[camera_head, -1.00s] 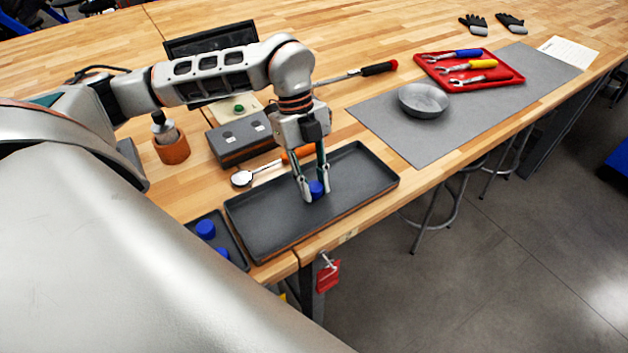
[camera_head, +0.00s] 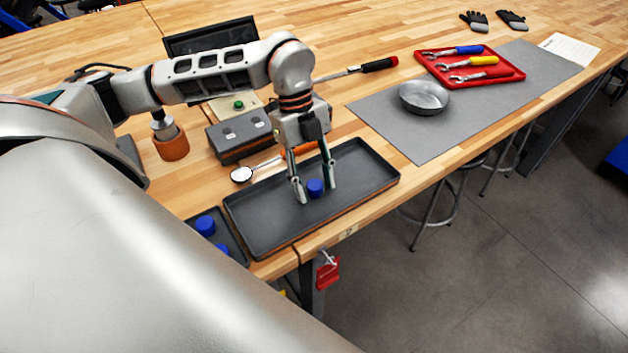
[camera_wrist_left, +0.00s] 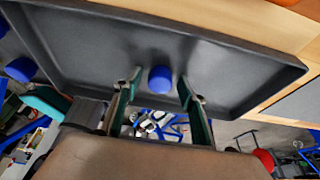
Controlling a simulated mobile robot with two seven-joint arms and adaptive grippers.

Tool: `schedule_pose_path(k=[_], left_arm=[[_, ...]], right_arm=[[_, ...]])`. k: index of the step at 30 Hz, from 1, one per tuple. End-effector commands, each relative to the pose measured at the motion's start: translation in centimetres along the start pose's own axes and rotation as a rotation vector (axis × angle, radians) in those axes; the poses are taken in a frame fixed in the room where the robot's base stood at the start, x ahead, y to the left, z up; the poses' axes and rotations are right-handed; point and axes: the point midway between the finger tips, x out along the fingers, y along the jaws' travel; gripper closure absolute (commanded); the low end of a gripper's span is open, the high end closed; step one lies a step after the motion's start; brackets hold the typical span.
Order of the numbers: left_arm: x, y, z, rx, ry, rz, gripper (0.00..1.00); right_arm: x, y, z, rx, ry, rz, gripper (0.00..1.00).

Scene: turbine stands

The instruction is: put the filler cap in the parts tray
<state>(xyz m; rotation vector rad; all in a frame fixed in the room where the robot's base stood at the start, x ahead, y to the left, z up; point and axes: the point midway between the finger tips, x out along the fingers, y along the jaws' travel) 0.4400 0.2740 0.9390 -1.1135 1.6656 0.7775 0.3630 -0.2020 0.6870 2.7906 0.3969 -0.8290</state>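The blue filler cap (camera_head: 315,188) rests on the floor of the long dark grey parts tray (camera_head: 362,188), near the middle. It also shows in the left wrist view (camera_wrist_left: 160,79), with the dark tray (camera_wrist_left: 90,40) around it. My left gripper (camera_head: 315,191) is low inside the tray, pointing down. Its two fingers stand on either side of the cap, with a visible gap on each side. In the left wrist view the open left gripper (camera_wrist_left: 159,92) also shows apart from the cap. My right gripper is not in view.
A small dark tray (camera_head: 233,242) with blue caps (camera_head: 205,225) stands left of the parts tray. Behind are a grey box (camera_head: 240,137) and a spoon-like tool (camera_head: 242,174). A metal bowl (camera_head: 424,98) and red tool tray (camera_head: 513,77) stand right on a grey mat (camera_head: 400,137).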

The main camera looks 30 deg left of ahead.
Motion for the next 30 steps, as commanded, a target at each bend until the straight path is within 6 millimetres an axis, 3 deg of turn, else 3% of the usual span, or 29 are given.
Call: schedule_pose_path(k=[3, 5, 14, 30], left_arm=[[0.0, 0.0, 0.0, 0.0, 0.0, 0.0, 0.59], [0.0, 0.0, 0.0, 0.0, 0.0, 0.0, 0.53], [-0.1, 0.0, 0.0, 0.0, 0.0, 0.0, 0.53], [-3.7, 0.0, -0.1, 0.0, -0.001, -0.001, 0.53]], right_arm=[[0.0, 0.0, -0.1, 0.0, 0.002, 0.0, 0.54], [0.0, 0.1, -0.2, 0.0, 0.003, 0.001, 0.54], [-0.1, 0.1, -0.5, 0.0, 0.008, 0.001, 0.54], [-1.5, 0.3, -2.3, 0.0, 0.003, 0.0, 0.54]])
